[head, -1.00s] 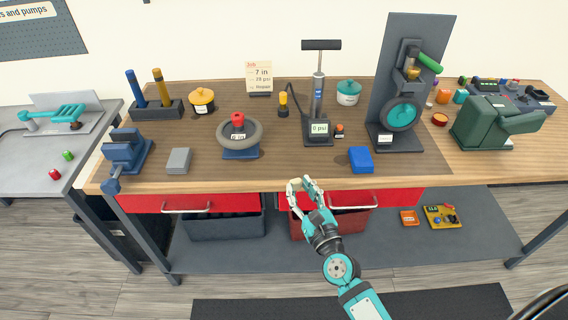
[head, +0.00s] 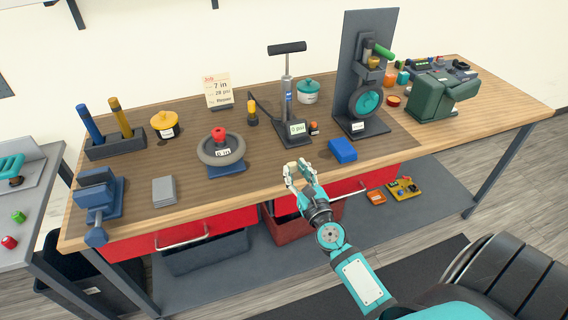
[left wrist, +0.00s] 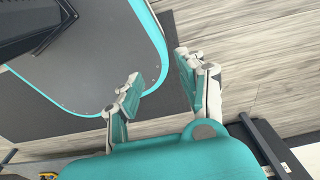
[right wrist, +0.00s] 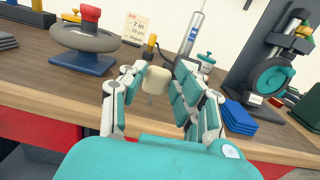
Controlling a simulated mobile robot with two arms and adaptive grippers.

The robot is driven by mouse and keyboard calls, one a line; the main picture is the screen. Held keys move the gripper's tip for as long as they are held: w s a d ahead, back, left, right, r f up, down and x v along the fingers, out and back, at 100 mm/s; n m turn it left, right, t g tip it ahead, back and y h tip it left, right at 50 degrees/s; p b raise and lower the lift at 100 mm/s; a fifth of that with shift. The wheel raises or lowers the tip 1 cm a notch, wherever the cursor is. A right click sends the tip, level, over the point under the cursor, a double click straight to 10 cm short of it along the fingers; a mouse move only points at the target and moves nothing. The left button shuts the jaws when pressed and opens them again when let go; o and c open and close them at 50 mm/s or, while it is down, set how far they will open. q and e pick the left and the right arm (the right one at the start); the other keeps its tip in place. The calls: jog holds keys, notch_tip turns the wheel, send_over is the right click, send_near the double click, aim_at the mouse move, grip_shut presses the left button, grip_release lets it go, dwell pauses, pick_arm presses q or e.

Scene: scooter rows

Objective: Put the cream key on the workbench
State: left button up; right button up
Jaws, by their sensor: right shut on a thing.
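The cream key (right wrist: 157,80) shows in the right wrist view as a pale rounded head with a thin shaft below. My right gripper (right wrist: 155,84) is shut on it. In the head view my right gripper (head: 301,168) is at the front edge of the workbench (head: 470,110), left of a blue block; the key is hard to make out there. The workbench top also shows behind the key in the right wrist view (right wrist: 50,85). My left gripper (left wrist: 158,66) is open and empty over the floor, away from the bench.
Near the front edge are a blue block (head: 343,150), a wheel on a blue stand (head: 221,150), grey plates (head: 164,191) and a blue vise (head: 98,199). A pump (head: 290,110) stands behind. Wood is clear right of the blue block. Red drawers (head: 180,232) lie below.

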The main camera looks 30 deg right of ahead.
jog(key=x, duration=0.4)
jog(key=f+x, duration=0.1)
jog(key=x, duration=0.1)
jog(key=shift+w, duration=0.3)
jog(key=shift+w+d, duration=0.1)
jog(key=shift+w, duration=0.15)
jog(key=shift+w+f+b, duration=0.25)
jog(key=shift+f+b, duration=0.7)
jog(key=shift+f, duration=0.95)
jog(key=o, duration=0.9)
jog(key=shift+c, duration=0.2)
pick_arm(q)
jog(key=shift+w+a+f, duration=0.35)
jog(key=shift+a+f, duration=0.05)
jog(key=shift+f, duration=0.2)
jog(key=shift+w+a+f, duration=0.35)
jog(key=shift+f, duration=0.2)
